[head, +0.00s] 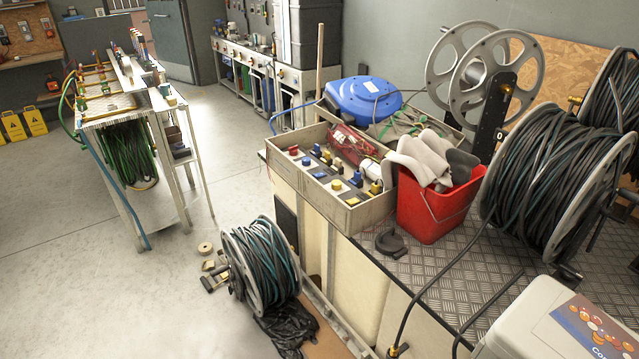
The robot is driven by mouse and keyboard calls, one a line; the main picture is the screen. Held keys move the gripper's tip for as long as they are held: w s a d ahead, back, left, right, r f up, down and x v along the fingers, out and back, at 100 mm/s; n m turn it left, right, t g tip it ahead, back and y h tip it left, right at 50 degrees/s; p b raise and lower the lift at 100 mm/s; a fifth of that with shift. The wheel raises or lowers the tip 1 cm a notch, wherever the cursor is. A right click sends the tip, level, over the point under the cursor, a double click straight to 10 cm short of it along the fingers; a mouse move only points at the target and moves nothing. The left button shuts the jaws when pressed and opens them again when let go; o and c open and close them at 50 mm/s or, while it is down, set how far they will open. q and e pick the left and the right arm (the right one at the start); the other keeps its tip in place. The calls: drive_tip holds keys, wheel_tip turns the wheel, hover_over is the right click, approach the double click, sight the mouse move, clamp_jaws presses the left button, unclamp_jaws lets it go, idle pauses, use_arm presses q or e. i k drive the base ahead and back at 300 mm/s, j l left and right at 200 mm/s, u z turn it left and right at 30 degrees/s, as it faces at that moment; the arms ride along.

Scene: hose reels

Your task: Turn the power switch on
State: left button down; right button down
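I cannot make out a power switch in the head view. A shallow grey tray (352,214) on the metal-topped bench holds several small red, blue and yellow fittings, too small to tell exactly. A large reel of dark hose (548,190) stands at the right of the bench. An empty grey reel (463,82) stands behind the red bucket. Neither of my grippers is in view.
A red bucket (428,213) with cloths stands on the bench (455,262). A white box (535,325) is at the lower right. A smaller hose reel (262,262) sits on the floor. A cart (120,106) stands at the left. The floor (60,260) at lower left is clear.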

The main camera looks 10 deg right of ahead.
sight(293, 150)
drive_tip(key=z, duration=0.4)
drive_tip(key=i+j, duration=0.25)
drive_tip(key=j, duration=0.15)
drive_tip(key=i+j, duration=0.25)
drive_tip(key=j, duration=0.2)
drive_tip(key=i+j, duration=0.25)
drive_tip(key=j, duration=0.15)
drive_tip(key=i+j+z, duration=0.1)
drive_tip(key=i+j, duration=0.2)
drive_tip(key=j, duration=0.15)
drive_tip(key=i+j, duration=0.2)
drive_tip(key=j, duration=0.2)
